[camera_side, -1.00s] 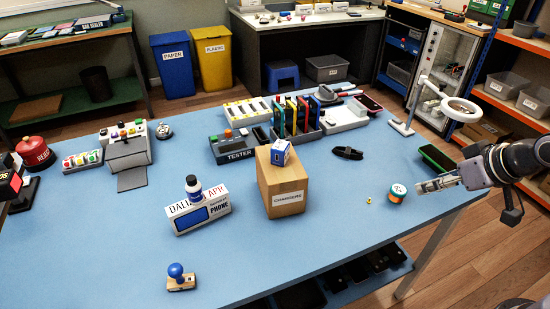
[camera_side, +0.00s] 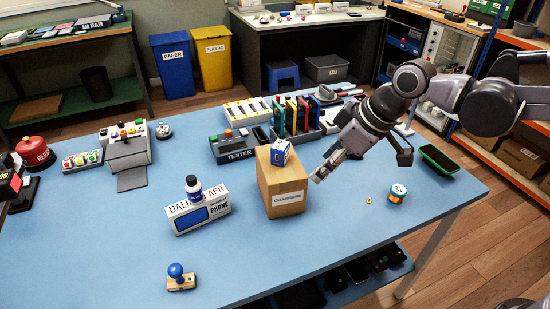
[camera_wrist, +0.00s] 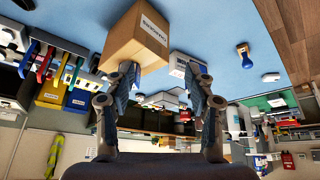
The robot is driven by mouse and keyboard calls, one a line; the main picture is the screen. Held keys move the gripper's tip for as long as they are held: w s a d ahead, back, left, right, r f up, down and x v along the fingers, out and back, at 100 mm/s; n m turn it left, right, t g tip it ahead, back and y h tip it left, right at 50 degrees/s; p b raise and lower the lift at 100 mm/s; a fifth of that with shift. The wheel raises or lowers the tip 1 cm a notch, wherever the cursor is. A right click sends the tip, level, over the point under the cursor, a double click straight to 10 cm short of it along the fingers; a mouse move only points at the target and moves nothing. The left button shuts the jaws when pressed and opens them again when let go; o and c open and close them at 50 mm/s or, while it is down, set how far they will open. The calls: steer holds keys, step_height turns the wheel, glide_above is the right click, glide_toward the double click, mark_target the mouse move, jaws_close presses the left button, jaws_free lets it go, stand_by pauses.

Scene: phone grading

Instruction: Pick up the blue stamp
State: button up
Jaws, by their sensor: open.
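The blue stamp (camera_side: 178,277) stands upright near the front edge of the blue table in the side view, its round blue knob above a tan wooden base. It also shows at the upper right of the wrist view (camera_wrist: 244,55). My gripper (camera_side: 318,178) is above the table just right of the chargers box, well to the right of and behind the stamp. In the wrist view my gripper (camera_wrist: 163,78) has its two fingers spread apart with nothing between them.
The brown chargers box (camera_side: 283,188) with a small blue-white box (camera_side: 281,153) on top stands between my gripper and the stamp. A phone box (camera_side: 198,212) carries a bottle (camera_side: 193,188). Table around the stamp is clear.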

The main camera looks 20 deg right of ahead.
steer(key=w+a+f+n+g, duration=0.2)
steer(key=a+f+n, duration=0.1)
steer(key=a, duration=0.9)
steer(key=n+g+y, duration=0.1)
steer(key=n+g, duration=0.1)
steer(key=n, duration=0.3)
glide_toward(182, 277)
steer(key=x, duration=0.3)
steer(key=shift+d+f, duration=0.2)
steer(key=shift+f, duration=0.25)
steer(key=shift+a+x, duration=0.15)
steer(key=shift+x, duration=1.45)
steer(key=shift+a+x, duration=0.15)
steer(key=shift+x, duration=1.45)
steer(key=shift+r, duration=0.1)
jaws_close()
